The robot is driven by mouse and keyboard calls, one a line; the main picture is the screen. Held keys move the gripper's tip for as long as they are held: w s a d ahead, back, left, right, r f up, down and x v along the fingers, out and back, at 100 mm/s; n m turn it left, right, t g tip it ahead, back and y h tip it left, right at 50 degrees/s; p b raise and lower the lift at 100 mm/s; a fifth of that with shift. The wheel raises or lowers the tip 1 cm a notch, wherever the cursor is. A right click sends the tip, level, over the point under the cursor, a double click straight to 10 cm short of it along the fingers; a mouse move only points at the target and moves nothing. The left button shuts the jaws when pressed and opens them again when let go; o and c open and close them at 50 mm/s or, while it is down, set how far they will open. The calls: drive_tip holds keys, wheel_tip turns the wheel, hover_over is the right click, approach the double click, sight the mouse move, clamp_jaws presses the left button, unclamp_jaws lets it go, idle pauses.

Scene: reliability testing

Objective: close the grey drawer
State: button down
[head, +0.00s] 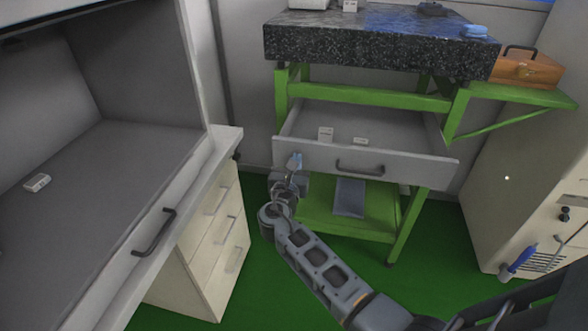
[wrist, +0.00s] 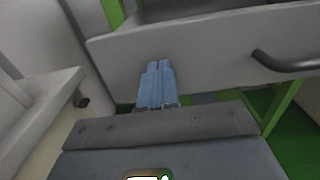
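The grey drawer (head: 378,161) hangs pulled out under the dark stone top of the green-framed table. Two small white boxes lie inside it. Its dark bar handle (head: 360,167) is at the middle of the front panel. My gripper (head: 296,161) is at the left end of the drawer front, its blue fingers side by side. In the wrist view the gripper fingers (wrist: 158,76) are together, with nothing seen between them. They point at the drawer front (wrist: 200,62), left of the handle (wrist: 285,62). I cannot tell whether they touch the panel.
A grey cabinet (head: 120,165) with a handle and a cream drawer unit (head: 215,240) stand close on the left. A cream machine (head: 520,180) stands at the right. A wooden box (head: 526,69) sits on a green side shelf. Green floor is open in front.

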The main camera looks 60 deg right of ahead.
sight(309, 131)
drive_tip(key=b+x, duration=0.8)
drive_tip(key=x, duration=1.3)
drive_tip(key=shift+d+f, duration=0.1)
drive_tip(key=shift+d, duration=0.15)
drive_tip(key=shift+w+d+r, duration=0.1)
drive_tip(key=shift+d+r, duration=0.1)
drive_tip(key=shift+r, duration=0.1)
drive_tip(key=shift+d+r, duration=0.1)
drive_tip(key=shift+a, duration=0.25)
drive_tip(key=p+v, duration=0.1)
drive_tip(key=v, duration=0.3)
drive_tip(key=p+v, duration=0.1)
drive_tip(key=v, duration=0.9)
drive_tip(key=shift+f+p, duration=0.3)
drive_tip(key=shift+p, duration=0.1)
drive_tip(key=shift+a, duration=0.1)
